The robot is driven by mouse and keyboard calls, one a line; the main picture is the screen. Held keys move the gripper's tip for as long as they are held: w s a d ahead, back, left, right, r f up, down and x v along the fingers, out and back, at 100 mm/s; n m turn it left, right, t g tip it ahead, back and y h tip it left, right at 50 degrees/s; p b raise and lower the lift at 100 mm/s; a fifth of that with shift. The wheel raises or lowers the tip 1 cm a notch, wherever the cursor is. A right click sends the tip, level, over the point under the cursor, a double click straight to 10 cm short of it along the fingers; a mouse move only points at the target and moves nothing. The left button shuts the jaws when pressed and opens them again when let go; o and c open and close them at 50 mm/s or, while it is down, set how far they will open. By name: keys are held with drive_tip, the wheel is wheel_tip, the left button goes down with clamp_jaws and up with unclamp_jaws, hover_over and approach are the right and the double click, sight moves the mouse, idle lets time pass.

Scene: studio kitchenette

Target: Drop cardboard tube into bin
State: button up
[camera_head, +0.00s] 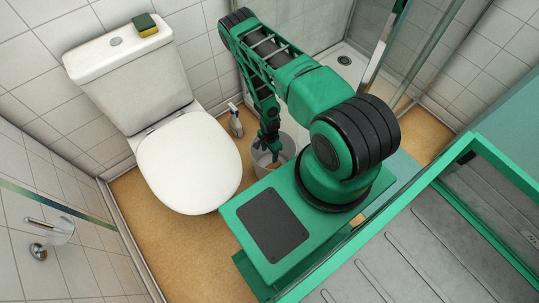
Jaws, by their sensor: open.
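My gripper (269,148) points down at the mouth of a round grey bin (262,172) on the floor, right of the toilet. The jaws are open, but the fingertips are small and dark in this view. A small brownish patch (273,166) shows inside the bin below the fingers; it may be the cardboard tube, but I cannot tell for sure. No tube is clearly visible elsewhere.
A white toilet (188,165) with its lid shut stands left of the bin. A sponge (145,25) lies on its tank. A small bottle-like item (235,121) stands behind the bin. A wall holder (52,232) is at left. A glass shower enclosure is behind my arm.

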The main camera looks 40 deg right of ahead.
drive_tip(key=shift+r, duration=2.6)
drive_tip(key=w+d+r+n+h, duration=0.1)
drive_tip(key=w+d+r+n, duration=0.2)
drive_tip(key=r, duration=1.2)
drive_tip(key=w+d+r+n, duration=0.1)
drive_tip(key=w+d+r, duration=0.3)
drive_tip(key=r, duration=1.1)
drive_tip(key=s+r+n, duration=0.1)
drive_tip(key=s+r, duration=0.1)
drive_tip(key=r, duration=0.7)
drive_tip(key=s+r+n, duration=0.2)
drive_tip(key=r, duration=0.7)
drive_tip(key=s+a+r+n, duration=0.2)
drive_tip(key=s+r, duration=0.7)
drive_tip(key=s, duration=0.3)
drive_tip(key=s+a+r+n+y, duration=0.1)
drive_tip(key=s+a+r+n, duration=0.1)
drive_tip(key=s+r, duration=0.8)
drive_tip(key=shift+s+a, duration=0.5)
drive_tip(key=shift+s, duration=0.4)
